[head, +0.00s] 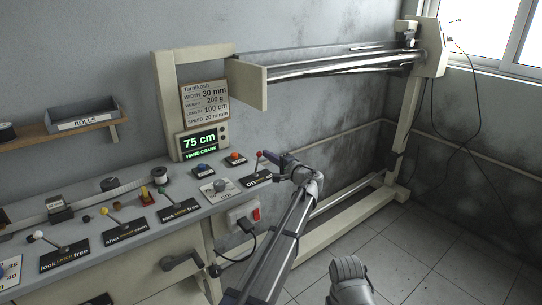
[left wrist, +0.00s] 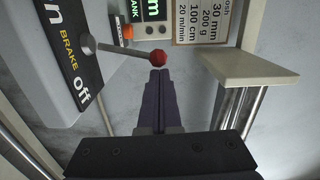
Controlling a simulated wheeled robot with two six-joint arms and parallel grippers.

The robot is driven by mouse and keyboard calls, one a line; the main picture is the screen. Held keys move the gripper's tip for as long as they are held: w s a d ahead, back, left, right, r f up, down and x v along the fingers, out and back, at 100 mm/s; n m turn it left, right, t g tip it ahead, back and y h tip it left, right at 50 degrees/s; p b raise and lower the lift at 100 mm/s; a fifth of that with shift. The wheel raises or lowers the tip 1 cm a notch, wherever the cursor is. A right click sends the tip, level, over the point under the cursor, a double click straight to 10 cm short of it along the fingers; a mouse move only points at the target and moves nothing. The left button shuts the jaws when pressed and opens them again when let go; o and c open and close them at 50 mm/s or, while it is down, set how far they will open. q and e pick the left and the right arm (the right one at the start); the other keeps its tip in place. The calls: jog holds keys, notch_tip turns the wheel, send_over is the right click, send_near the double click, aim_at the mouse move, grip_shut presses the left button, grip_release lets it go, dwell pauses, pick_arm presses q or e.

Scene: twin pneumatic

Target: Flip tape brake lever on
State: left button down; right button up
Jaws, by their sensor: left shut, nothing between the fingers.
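The brake lever has a thin metal stem and a red ball knob (head: 259,153) at the right end of the grey console. Its black label (head: 254,180) shows "on" at the left; the right part is hidden by my left gripper. In the left wrist view, the red knob (left wrist: 159,58) stands just beyond my fingertips, with the label "BRAKE Off" (left wrist: 72,58) to its left. I cannot tell which side the lever is set to. My left gripper (head: 283,158) is shut and empty, right beside the knob; I cannot tell if it touches.
A display (head: 201,141) reads 75 cm. A cream beam end (left wrist: 245,77) stands close at the right of my left gripper.

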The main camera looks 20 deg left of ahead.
pick_arm(q)
jog(key=shift+s+a+r+n+p, duration=0.45)
jog(key=shift+s+n, duration=0.2)
jog(key=shift+n, duration=0.25)
jog(key=shift+s+a+r+n, duration=0.15)
jog(key=shift+s+a+n, duration=0.6)
jog(key=shift+n, duration=0.45)
jog(key=shift+s+a+n, duration=0.4)
jog(key=shift+s+n, duration=0.25)
jog(key=shift+n, duration=0.35)
jog(key=shift+s+a, duration=0.3)
jog(key=shift+s, duration=0.1)
pick_arm(e)
jog(key=shift+r, duration=0.8)
pick_arm(q)
jog(key=shift+a+h, duration=0.1)
jog(key=shift+h, duration=0.2)
